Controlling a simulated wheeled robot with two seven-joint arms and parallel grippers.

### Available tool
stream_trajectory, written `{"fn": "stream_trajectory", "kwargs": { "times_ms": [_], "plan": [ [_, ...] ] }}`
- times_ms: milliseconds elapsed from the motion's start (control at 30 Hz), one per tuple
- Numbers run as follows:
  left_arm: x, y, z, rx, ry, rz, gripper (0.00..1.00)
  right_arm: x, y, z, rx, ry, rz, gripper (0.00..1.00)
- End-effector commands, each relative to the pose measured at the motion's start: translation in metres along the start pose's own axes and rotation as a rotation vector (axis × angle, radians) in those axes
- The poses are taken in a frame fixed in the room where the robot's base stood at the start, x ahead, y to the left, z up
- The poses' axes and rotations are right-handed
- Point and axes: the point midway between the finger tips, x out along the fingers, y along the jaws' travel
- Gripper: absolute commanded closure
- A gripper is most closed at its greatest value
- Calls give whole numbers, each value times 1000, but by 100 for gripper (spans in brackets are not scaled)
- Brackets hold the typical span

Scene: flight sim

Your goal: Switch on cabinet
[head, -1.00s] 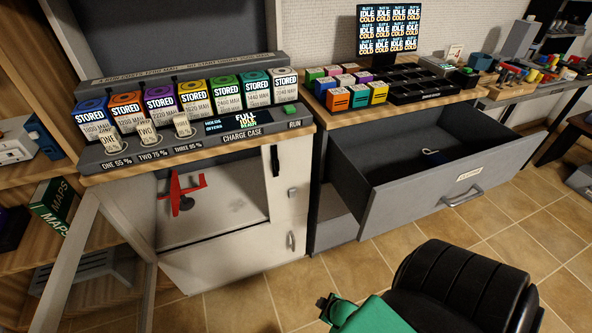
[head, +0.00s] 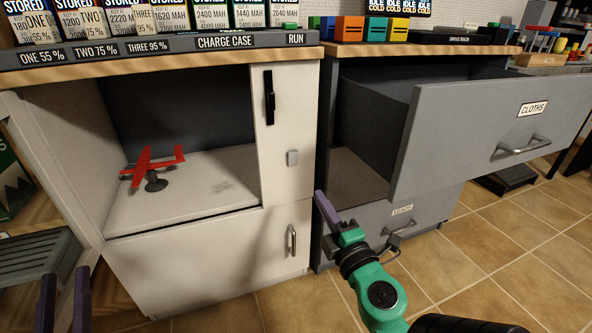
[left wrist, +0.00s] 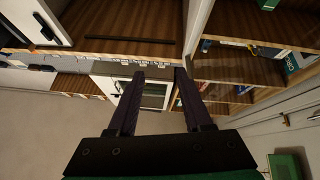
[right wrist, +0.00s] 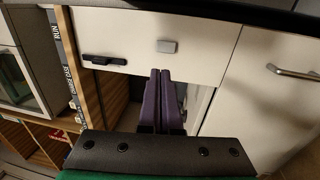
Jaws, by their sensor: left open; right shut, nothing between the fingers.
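The white cabinet (head: 205,245) stands at the left under the charging counter, its upper bay open. A narrow white panel (head: 290,188) beside the bay carries a small grey switch-like block (head: 292,158) and a black upright handle (head: 269,96). In the right wrist view the grey block (right wrist: 167,46) and black handle (right wrist: 105,60) show just beyond my fingers. My right gripper (head: 321,196) is shut and empty, below and right of the block, apart from it. Its shut fingers (right wrist: 160,72) point at the panel. My left gripper (head: 65,275) is open and empty at lower left.
A red model plane (head: 152,166) stands in the bay. The cabinet's lower front has a metal handle (head: 292,240). To the right, a grey drawer labelled CLOTHS (head: 470,140) is pulled out, above a drawer labelled LEADS (head: 420,215). Tiled floor at lower right is clear.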

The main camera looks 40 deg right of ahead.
Motion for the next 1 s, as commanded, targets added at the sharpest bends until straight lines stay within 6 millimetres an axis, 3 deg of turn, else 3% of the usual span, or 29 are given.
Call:
{"fn": "stream_trajectory", "kwargs": {
  "times_ms": [167,300,700,1000],
  "plan": [
    [-5,0,10,-8,-34,-5,50,2,0,0,2,0,-1,100],
    [-17,-1,32,-27,-108,-17,50,6,0,0,4,0,-1,100],
    [-74,4,103,-94,-366,-52,50,17,0,0,4,1,-2,100],
    [-121,12,143,-144,-534,-76,50,26,0,0,2,0,-1,100]
  ]
}}
